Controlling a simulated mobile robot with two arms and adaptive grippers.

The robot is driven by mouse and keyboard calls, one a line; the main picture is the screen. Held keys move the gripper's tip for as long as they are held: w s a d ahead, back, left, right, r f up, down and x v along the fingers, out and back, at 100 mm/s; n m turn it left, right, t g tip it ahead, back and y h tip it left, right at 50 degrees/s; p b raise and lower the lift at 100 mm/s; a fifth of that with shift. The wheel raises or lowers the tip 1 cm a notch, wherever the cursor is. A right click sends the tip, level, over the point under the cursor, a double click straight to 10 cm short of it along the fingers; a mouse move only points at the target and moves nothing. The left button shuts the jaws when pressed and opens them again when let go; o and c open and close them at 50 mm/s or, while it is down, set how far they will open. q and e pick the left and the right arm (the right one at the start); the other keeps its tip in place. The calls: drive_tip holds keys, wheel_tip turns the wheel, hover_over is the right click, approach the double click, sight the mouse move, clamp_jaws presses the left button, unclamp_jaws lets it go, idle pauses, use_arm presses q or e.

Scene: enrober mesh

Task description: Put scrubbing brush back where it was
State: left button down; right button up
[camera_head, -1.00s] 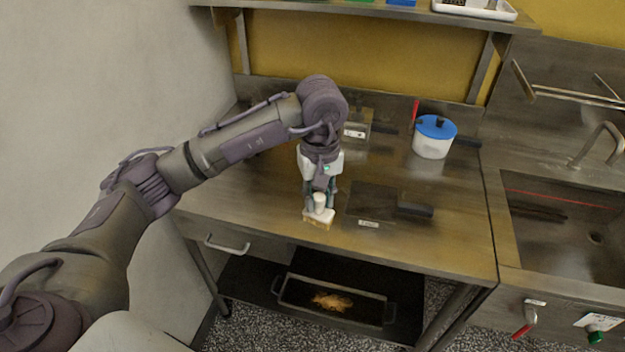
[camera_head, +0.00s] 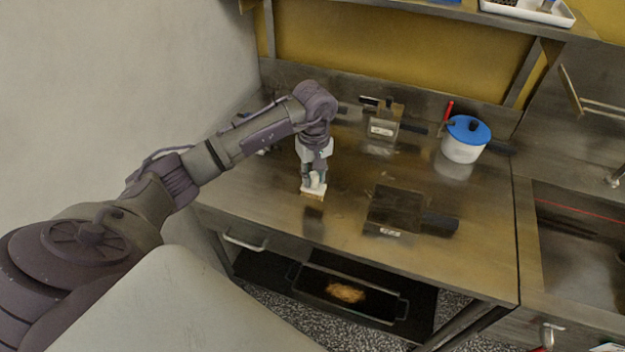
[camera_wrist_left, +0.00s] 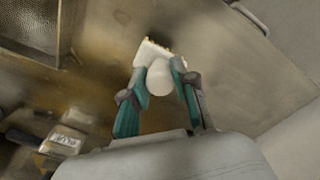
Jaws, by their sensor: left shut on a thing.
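The scrubbing brush (camera_head: 313,191) is a small white block with a rounded white knob and a tan lower edge. My left gripper (camera_head: 313,180) is shut on its knob, pointing down over the left part of the steel table (camera_head: 290,222). The brush also shows in the left wrist view (camera_wrist_left: 160,80), with the knob between the two teal fingers (camera_wrist_left: 160,98). I cannot tell whether its underside touches the table. My right gripper is in none of the views.
A dark flat pan-like piece (camera_head: 393,208) with a label lies right of the brush. A similar labelled piece (camera_head: 383,122) stands behind. A tray (camera_head: 375,308) sits on the lower shelf.

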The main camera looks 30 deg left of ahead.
sight(313, 186)
use_arm(q)
drive_tip(key=shift+a+f, duration=0.15)
drive_tip(key=shift+s+f+p, duration=0.1)
drive_tip(key=shift+f+p, duration=0.25)
drive_tip(key=shift+p, duration=0.05)
wheel_tip(313, 186, down, 2)
drive_tip(key=shift+f+p, duration=0.2)
drive_tip(key=shift+p, duration=0.35)
drive_tip(key=shift+f, duration=0.55)
drive_tip(key=c, duration=0.9)
unclamp_jaws()
use_arm(e)
drive_tip(key=shift+w+a+r, duration=0.15)
drive_tip(key=shift+r, duration=0.3)
drive_tip(key=shift+w+a+r, duration=0.1)
drive_tip(key=shift+r, duration=0.3)
